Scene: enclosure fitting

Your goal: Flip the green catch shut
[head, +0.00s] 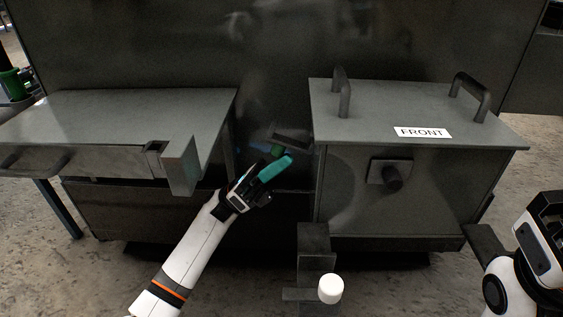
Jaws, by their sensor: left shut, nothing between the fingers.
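The green catch (277,150) is a small dark-green piece by a dark bar, in the gap between the two grey enclosures. It is largely hidden by my gripper and in shadow, so I cannot tell its position. My left gripper (275,168) reaches up from the bottom left. Its teal fingers are shut with nothing between them. The fingertips are just below the green piece in the picture; I cannot tell whether they touch it. Part of my right arm shows at the right edge, but its fingers are not in view.
The right enclosure (340,180) has a lid with two handles, a FRONT label (422,132) and a dark knob (393,178). The left enclosure (110,165) has a projecting grey block (181,168). A post with a white cap (330,289) stands in front. A dark panel rises behind.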

